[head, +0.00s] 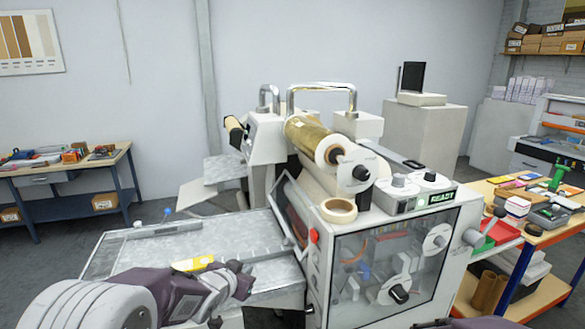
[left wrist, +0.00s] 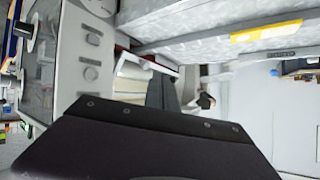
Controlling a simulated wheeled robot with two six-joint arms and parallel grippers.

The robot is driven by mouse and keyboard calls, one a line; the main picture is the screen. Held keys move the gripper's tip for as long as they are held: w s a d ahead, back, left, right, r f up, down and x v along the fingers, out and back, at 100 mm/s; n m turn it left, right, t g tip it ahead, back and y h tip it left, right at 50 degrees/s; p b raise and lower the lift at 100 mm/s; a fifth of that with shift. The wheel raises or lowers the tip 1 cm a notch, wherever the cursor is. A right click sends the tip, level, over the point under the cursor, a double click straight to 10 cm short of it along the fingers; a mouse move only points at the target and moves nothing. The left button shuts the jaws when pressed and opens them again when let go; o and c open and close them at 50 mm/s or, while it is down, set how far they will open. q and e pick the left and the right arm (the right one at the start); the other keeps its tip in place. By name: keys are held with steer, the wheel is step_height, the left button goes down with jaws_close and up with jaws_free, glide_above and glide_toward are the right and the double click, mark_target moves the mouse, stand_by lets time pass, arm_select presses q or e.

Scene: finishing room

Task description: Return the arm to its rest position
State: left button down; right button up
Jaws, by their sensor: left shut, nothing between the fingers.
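My left arm comes in from the lower left in the head view. Its dark purple-grey left gripper (head: 238,282) is shut and empty, in front of the near end of the machine's metal feed table (head: 130,258). In the left wrist view the dark gripper body fills the lower middle, and the yellow piece (left wrist: 266,32) shows on the grey metal at the upper right. My right gripper cannot be made out.
The laminating machine (head: 375,265) with a gold film roll (head: 312,136) and a lit "READY" panel stands right of my left gripper. A cluttered workbench (head: 560,238) is at the right, another bench (head: 62,170) at the left. Grey floor is open between the left bench and the machine.

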arm_select(q)
steer(key=s+a+f+n+g, duration=0.1)
steer(key=s+f+g, duration=0.2)
steer(key=s, duration=0.6)
steer(key=s+a+f+n+g+y, duration=0.1)
steer(key=s+f, duration=0.4)
steer(key=s, duration=0.5)
steer(key=s+a+f+n+g+y, duration=0.1)
steer(key=s+a+f+n+g, duration=0.2)
steer(key=s+g, duration=0.3)
steer(key=s, duration=0.3)
steer(key=shift+s+a+f, duration=0.2)
steer(key=shift+s+f, duration=0.1)
steer(key=shift+f, duration=0.1)
